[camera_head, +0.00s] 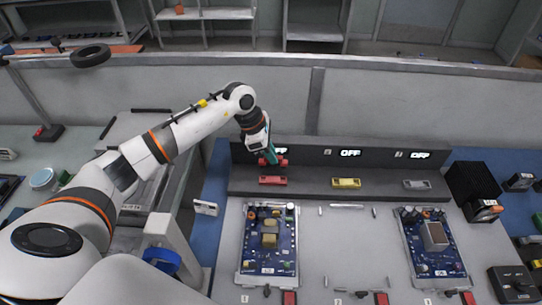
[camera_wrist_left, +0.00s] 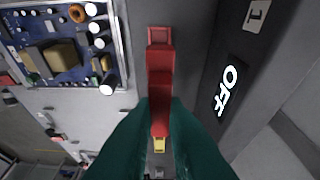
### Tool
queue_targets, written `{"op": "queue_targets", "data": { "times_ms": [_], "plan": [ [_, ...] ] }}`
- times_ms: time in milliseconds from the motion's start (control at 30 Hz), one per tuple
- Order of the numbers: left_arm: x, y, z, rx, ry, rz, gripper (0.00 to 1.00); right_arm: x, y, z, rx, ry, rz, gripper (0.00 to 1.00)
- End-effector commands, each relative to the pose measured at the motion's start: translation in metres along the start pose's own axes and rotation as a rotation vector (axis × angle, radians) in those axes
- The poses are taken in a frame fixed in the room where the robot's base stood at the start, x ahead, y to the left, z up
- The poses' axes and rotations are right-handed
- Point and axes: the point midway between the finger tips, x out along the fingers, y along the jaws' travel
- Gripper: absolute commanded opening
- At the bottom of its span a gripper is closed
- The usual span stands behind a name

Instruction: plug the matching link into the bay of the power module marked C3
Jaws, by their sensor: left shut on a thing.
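My left gripper (camera_head: 268,158) is at the left part of the dark console (camera_head: 310,182), shut on a red link (camera_head: 282,162) whose ends stick out beside the fingers. In the left wrist view the teal fingers (camera_wrist_left: 160,135) close around the red link (camera_wrist_left: 160,85). A yellow link (camera_head: 346,183) and a grey link (camera_head: 416,184) lie further right on the ledge. Three displays, including the middle one (camera_head: 350,153), read OFF. I cannot read a C3 mark. My right gripper is out of view.
A blue circuit board (camera_head: 255,255) stands in front at left and another (camera_head: 420,250) at right. The grey panel between them (camera_head: 345,245) is mostly bare, with small pins. Black boxes (camera_head: 472,183) stand at right. A low wall (camera_head: 400,100) runs behind the console.

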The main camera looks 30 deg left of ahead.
Motion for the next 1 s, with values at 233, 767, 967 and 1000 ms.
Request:
{"op": "queue_targets", "data": {
  "times_ms": [233,767,967,1000],
  "plan": [
    [0.01,0.0,0.004,0.0,0.0,0.001,0.0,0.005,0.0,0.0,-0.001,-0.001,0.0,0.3],
    [0.048,-0.001,0.02,0.0,0.001,-0.001,0.0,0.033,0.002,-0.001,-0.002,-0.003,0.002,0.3],
    [0.048,-0.001,0.02,0.0,0.0,-0.001,0.0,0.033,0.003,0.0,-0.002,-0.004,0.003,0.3],
    [0.048,-0.001,0.02,0.0,0.0,-0.001,0.0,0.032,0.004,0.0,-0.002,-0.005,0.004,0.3]
  ]
}}
